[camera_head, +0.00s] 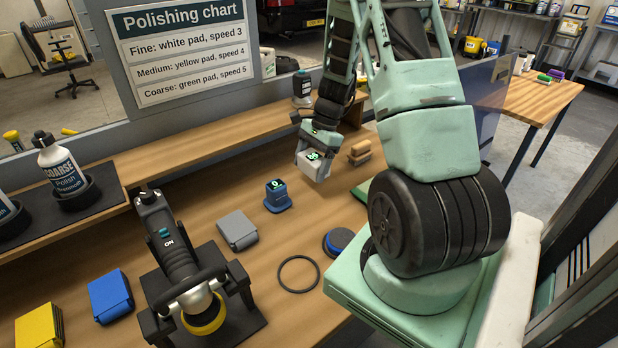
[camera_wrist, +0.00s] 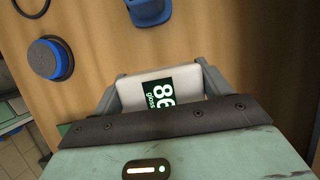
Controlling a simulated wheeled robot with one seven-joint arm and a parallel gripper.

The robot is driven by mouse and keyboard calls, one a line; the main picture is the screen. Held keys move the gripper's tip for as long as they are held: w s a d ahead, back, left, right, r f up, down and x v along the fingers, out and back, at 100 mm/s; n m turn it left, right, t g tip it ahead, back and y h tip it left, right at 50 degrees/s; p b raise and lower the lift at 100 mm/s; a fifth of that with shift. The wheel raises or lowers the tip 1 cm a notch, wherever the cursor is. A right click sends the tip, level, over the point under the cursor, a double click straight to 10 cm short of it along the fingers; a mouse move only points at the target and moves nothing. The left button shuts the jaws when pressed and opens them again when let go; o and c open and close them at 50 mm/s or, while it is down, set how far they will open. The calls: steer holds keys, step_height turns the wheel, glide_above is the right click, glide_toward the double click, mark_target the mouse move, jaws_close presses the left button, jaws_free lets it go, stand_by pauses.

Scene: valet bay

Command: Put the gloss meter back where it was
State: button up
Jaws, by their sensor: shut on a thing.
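The gloss meter (camera_head: 311,169) is a small white block with a dark display in green-white digits. In the wrist view the gloss meter (camera_wrist: 130,92) reads 86 with the word gloss, partly cut off. My gripper (camera_head: 318,158) is shut on it, with one finger on each side, as the wrist view of my gripper (camera_wrist: 158,82) shows. It is over the wooden bench; whether its underside touches the bench I cannot tell. A blue device with a lit 0 display (camera_head: 277,196) stands apart from it, to the left in the head view.
A black ring (camera_head: 281,279) and a blue-and-black round puck (camera_head: 335,242) lie on the bench. A grey case (camera_head: 237,230), a blue case (camera_head: 110,296) and a polisher on its black stand (camera_head: 180,262) are further left. Wooden brushes (camera_head: 360,152) lie close right of the meter.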

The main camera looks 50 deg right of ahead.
mark_target(311, 186)
steer(key=shift+f, duration=2.15)
steer(key=shift+f, duration=0.1)
steer(key=o, duration=1)
